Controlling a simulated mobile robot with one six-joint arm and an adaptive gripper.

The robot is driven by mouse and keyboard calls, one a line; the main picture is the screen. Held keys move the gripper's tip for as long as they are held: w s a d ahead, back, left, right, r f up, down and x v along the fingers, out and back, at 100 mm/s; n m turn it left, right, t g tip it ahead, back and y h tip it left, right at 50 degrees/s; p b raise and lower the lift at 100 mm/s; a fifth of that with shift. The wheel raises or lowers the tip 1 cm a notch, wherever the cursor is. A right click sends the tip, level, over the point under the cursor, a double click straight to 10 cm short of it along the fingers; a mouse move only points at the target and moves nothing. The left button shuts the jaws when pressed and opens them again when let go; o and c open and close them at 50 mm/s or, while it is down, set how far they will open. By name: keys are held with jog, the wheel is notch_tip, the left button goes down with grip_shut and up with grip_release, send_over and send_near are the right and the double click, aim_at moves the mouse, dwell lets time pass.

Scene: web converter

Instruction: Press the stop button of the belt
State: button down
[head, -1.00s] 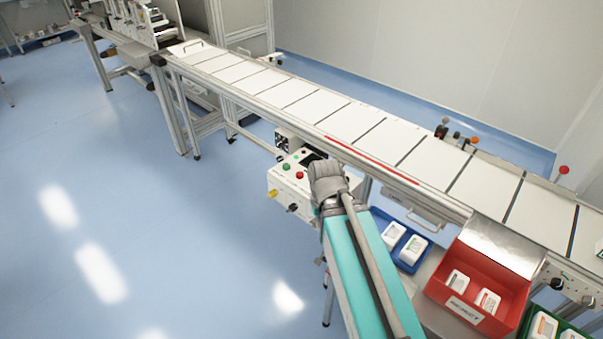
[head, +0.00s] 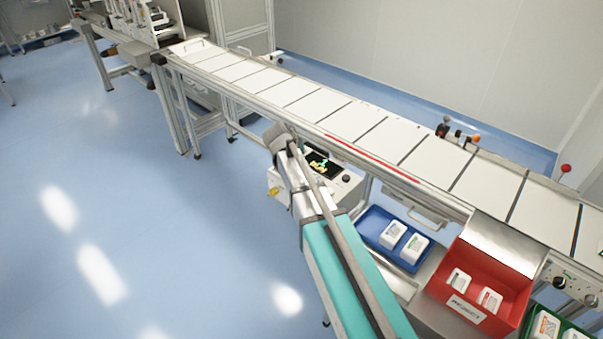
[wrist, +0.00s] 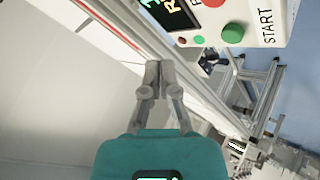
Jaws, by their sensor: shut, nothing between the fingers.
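The white control box (head: 345,191) hangs below the belt's near side. In the head view my arm covers its buttons, leaving a lit screen and a dark knob visible. The wrist view shows the box (wrist: 270,22) at upper right, with a green button (wrist: 232,33) beside the word START. A red button (wrist: 213,3) is cut off by the top edge; its label is only partly visible. My gripper (wrist: 159,66) is shut and empty, its fingertips below and left of the buttons in that picture, apart from the green one. In the head view my arm hides the fingertips.
The white belt (head: 300,90) runs from upper left to lower right, its frame edge close to my wrist. Right of my arm are a blue tray (head: 375,218) and a red reject bin (head: 510,283), both holding white packs. Open floor lies at left.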

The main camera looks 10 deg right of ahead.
jog(key=shift+w+a+r+t, duration=0.1)
jog(key=shift+w+r+t, duration=0.05)
jog(key=shift+w, duration=0.3)
jog(key=shift+w+a+r+t, duration=0.1)
jog(key=shift+w+r+t, duration=0.05)
jog(key=shift+w, duration=0.3)
jog(key=shift+f, duration=0.15)
notch_tip(320, 180, down, 8)
jog(key=b, duration=0.8)
jog(key=shift+f+b, duration=0.25)
jog(key=shift+b, duration=0.15)
jog(key=shift+f+b, duration=1.05)
dwell(2.1)
jog(key=shift+r, duration=0.15)
jog(key=shift+r+p, duration=0.9)
jog(key=shift+p, duration=0.15)
